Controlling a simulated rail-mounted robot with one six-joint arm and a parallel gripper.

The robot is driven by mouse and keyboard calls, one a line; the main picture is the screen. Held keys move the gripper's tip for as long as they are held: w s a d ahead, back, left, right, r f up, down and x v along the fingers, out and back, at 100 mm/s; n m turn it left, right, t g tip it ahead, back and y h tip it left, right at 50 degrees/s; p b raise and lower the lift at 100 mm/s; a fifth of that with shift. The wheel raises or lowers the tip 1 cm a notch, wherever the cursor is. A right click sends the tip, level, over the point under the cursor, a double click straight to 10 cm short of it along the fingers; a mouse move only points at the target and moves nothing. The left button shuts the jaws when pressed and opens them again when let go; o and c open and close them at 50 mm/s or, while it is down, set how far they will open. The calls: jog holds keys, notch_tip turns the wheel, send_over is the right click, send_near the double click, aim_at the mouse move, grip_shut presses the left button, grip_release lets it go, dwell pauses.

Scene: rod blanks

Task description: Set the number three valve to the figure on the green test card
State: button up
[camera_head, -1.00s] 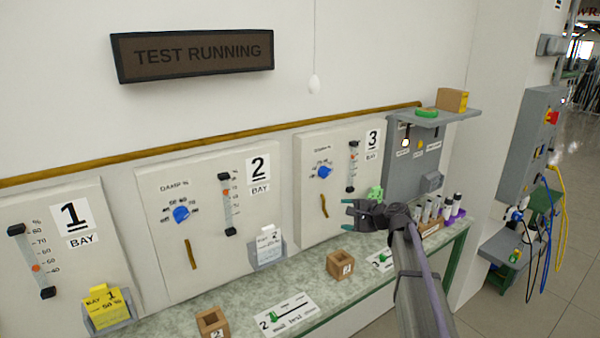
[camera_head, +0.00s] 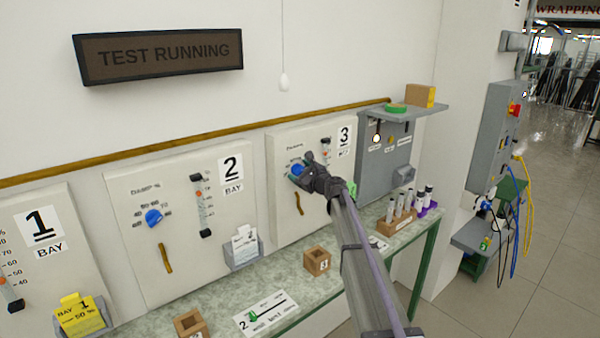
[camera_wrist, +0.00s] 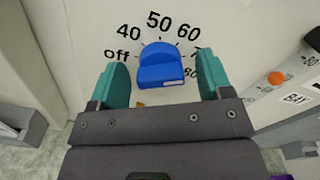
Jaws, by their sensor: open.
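The blue number three valve knob (camera_head: 297,170) is on the bay 3 panel (camera_head: 284,215). In the wrist view the knob (camera_wrist: 160,68) sits between the two teal fingers of my gripper (camera_wrist: 163,78), with a visible space on each side. My gripper (camera_head: 302,175) is open around the knob, not closed on it. The dial reads off, 40, 50, 60 and on to 80; the knob's exact setting is unclear. A green piece, seemingly the green test card (camera_head: 351,188), shows behind my arm, mostly hidden; its figure cannot be read.
The bay 3 gauge has an orange float (camera_wrist: 276,78) to the knob's right. The bench below holds a wooden block (camera_head: 317,261) and a rack of tubes (camera_head: 404,220). Bay 2 panel has its own blue knob (camera_head: 153,217) and a white card (camera_head: 244,244).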

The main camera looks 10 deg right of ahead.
jog(key=shift+w, duration=0.1)
jog(key=shift+a, duration=0.1)
jog(key=c, duration=0.9)
